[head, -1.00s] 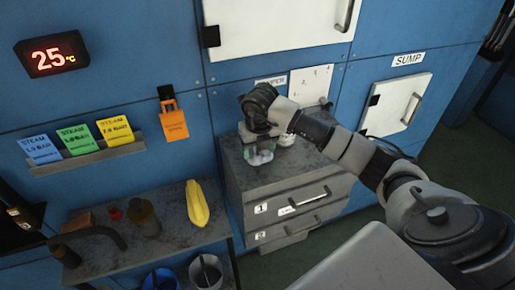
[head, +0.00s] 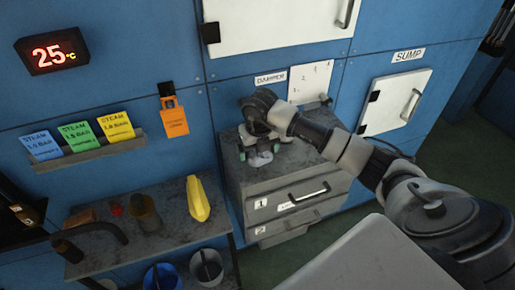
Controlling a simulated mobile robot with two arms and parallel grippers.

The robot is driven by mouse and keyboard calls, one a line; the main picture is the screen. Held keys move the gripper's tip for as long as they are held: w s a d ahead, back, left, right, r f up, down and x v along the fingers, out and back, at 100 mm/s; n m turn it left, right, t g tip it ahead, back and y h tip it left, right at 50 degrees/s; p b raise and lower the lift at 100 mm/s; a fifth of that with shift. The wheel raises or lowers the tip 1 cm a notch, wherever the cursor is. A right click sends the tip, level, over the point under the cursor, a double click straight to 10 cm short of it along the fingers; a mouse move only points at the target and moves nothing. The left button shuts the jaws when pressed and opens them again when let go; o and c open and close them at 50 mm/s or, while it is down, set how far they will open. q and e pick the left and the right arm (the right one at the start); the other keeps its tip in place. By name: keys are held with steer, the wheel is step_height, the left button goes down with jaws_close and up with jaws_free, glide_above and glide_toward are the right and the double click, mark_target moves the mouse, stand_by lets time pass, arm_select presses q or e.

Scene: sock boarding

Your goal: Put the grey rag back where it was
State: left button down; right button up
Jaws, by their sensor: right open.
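My right gripper (head: 260,156) points down over the top of the grey drawer cabinet (head: 315,172), its green-tipped fingers spread apart. A small pale grey bundle, which looks like the grey rag (head: 262,159), lies on the cabinet top between and just below the fingertips. The gripper partly hides it, and I cannot tell whether the fingers touch it. My left gripper is not in view.
A shelf at left holds a yellow bottle-like object (head: 198,199), a brown jar (head: 146,213) and a dark curved hose (head: 95,232). Buckets (head: 206,268) stand below. An orange tag (head: 174,118) hangs on the blue wall. The cabinet drawers look shut.

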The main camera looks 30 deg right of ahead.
step_height(320, 180, up, 12)
steer(key=s+b, duration=0.1)
steer(key=b, duration=0.3)
steer(key=shift+s+a+r, duration=0.15)
steer(key=shift+s, duration=0.05)
